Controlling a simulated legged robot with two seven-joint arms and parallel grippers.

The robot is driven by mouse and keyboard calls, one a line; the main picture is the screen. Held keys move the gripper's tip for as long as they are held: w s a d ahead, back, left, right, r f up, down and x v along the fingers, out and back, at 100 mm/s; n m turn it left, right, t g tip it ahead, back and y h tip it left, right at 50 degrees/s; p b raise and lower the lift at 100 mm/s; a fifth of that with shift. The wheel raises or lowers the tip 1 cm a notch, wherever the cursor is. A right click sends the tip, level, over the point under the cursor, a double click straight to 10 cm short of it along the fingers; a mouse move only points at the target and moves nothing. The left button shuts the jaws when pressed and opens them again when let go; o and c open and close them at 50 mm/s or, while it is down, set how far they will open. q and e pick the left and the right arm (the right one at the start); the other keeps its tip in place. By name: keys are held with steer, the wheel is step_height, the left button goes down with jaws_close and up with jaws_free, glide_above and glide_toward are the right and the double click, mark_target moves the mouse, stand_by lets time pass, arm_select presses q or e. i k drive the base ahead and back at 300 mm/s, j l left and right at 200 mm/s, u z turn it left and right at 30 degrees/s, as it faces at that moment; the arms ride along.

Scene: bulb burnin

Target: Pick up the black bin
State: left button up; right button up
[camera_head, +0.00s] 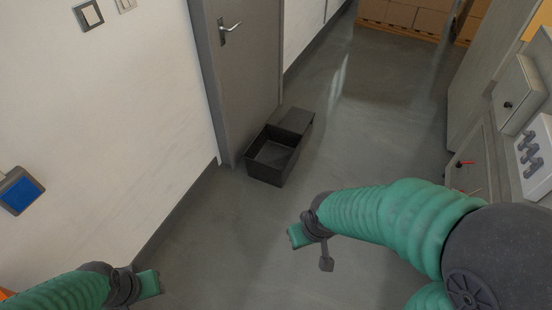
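The black bin (261,172) is an open-topped box standing upright on the grey floor, beside the door. A flat dark panel shows at its far end; I cannot tell if it is part of the bin. My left gripper (148,284) is at the lower left, well short of the bin and apart from it. My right gripper (302,236) is below and right of the bin in the picture, also apart from it. Nothing is seen held in either gripper. The finger gaps are not clear in this view.
A grey door (240,75) and white wall (110,120) stand on the left. Grey drawers (517,97) and a white unit with grey parts (535,155) line the right. Cardboard boxes (405,17) stand at the far end. The floor between is clear.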

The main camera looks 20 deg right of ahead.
mark_target(271, 158)
steer(key=i+l+u, duration=0.1)
steer(key=i+l, duration=0.2)
steer(key=i+l+u, duration=0.1)
steer(key=i+l, duration=0.25)
steer(key=i+l+u, duration=0.1)
steer(key=i+l, duration=0.3)
steer(key=i+l+u, duration=0.15)
steer(key=i+l, duration=0.2)
steer(key=i+l+u, duration=0.1)
steer(key=i+l, duration=0.2)
steer(key=l, duration=0.15)
steer(key=i+l+u, duration=0.1)
steer(key=i+l, duration=0.2)
steer(key=l, duration=0.2)
steer(key=i+l+u, duration=0.1)
steer(key=i+l, duration=0.2)
steer(key=l, duration=0.15)
